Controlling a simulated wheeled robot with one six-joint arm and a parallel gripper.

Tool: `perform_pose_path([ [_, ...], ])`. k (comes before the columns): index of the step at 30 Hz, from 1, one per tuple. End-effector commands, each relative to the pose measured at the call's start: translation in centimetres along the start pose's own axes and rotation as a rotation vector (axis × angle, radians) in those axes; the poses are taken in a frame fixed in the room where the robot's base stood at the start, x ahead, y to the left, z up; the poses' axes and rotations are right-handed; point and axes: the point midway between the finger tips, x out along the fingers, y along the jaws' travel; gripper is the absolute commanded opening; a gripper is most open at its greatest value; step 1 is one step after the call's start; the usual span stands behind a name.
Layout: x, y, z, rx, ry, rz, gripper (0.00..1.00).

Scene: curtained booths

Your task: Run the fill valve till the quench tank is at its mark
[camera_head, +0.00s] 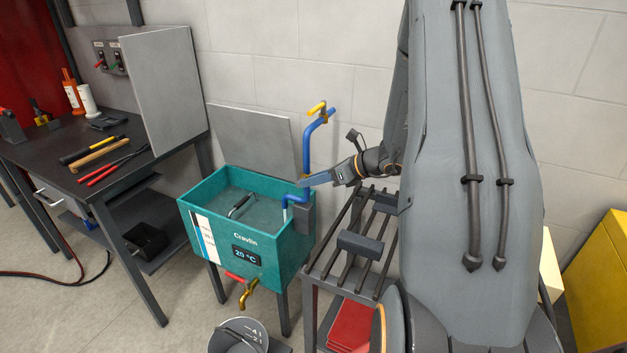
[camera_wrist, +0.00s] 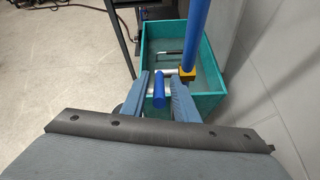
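The teal quench tank (camera_head: 268,262) stands on legs by the wall, with a "20 °C" display. A white strip with a blue line (camera_head: 206,240) is on its front; I cannot read a level mark. A blue fill pipe (camera_head: 307,150) runs down to a spout over the tank. My gripper (camera_head: 306,181) is at this valve. Its fingers (camera_wrist: 161,88) stand either side of the lever, apparently with small gaps.
A red-handled brass tap (camera_head: 246,288) is low on the tank, above a bucket (camera_head: 240,338). A slatted rack (camera_head: 345,265) stands right of the tank. A dark workbench (camera_head: 50,158) with tools and an upright grey panel (camera_head: 165,90) is at left.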

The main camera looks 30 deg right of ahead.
Motion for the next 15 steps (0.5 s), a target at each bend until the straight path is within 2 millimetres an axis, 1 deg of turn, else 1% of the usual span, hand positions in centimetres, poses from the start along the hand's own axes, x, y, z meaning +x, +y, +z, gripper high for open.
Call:
perform_pose_path([
  [10, -0.1, 0.0, 0.0, -0.001, 0.000, 0.001, 0.31],
  [13, -1.0, -0.1, 0.0, -0.002, -0.001, -0.001, 0.31],
  [15, -2.0, -0.1, 0.0, 0.000, -0.001, -0.002, 0.31],
])
